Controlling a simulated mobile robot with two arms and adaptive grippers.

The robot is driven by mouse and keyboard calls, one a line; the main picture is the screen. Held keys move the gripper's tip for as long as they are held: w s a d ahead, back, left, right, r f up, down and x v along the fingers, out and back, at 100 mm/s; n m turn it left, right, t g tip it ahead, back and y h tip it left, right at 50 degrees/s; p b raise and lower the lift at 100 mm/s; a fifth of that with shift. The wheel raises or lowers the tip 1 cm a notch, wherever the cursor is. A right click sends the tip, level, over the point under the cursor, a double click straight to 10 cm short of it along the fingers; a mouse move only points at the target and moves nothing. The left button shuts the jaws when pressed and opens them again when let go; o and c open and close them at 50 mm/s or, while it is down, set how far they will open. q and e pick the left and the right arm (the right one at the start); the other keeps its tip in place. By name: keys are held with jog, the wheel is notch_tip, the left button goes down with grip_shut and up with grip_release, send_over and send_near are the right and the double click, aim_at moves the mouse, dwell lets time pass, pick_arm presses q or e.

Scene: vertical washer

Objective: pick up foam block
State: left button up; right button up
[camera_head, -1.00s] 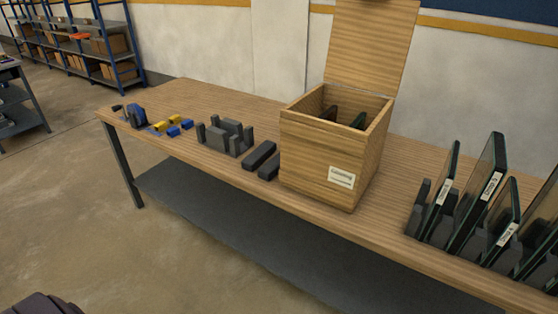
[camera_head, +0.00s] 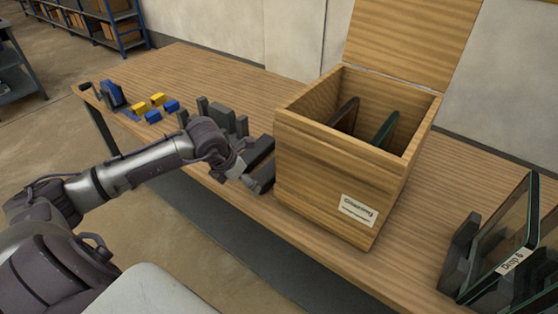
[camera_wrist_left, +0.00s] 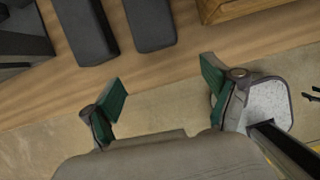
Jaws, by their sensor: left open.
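Two dark grey foam blocks (camera_head: 260,151) lie side by side on the wooden table, just left of the wooden box; my left gripper partly covers them in the head view. In the left wrist view one block (camera_wrist_left: 85,30) is at the upper left and the other (camera_wrist_left: 150,22) at the top middle. My left gripper (camera_head: 243,168) is over the table's front edge beside the blocks. In the left wrist view its green-padded fingers (camera_wrist_left: 164,88) are spread apart with nothing between them, short of the blocks. My right gripper is out of view.
The open wooden box (camera_head: 330,185) stands close to the blocks' right, with dark panels inside. A dark grey slotted holder (camera_head: 222,115) is to their left, with blue and yellow pieces (camera_head: 156,103) beyond. Glass panels (camera_head: 505,235) stand in a rack at right.

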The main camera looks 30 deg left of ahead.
aim_at(271, 168)
pick_arm(q)
jog(key=w, duration=0.3)
jog(key=w+p, duration=0.1)
jog(key=shift+w+d+r, duration=0.15)
jog(key=shift+d+r, duration=0.2)
jog(key=shift+r, duration=0.05)
jog(key=w, duration=0.2)
jog(key=w+p, duration=0.1)
jog(key=w, duration=0.3)
jog(key=shift+w+d+f, duration=0.15)
jog(key=shift+d+f, duration=0.1)
jog(key=shift+d, duration=0.1)
jog(key=shift+w+f, duration=0.1)
jog(key=shift+w, duration=0.3)
jog(key=p+x, duration=0.1)
jog(key=x, duration=0.4)
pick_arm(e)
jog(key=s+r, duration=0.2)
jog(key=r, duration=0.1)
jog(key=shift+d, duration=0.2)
pick_arm(q)
jog(key=shift+c, duration=0.3)
jog(key=c, duration=0.8)
jog(key=shift+c, duration=0.8)
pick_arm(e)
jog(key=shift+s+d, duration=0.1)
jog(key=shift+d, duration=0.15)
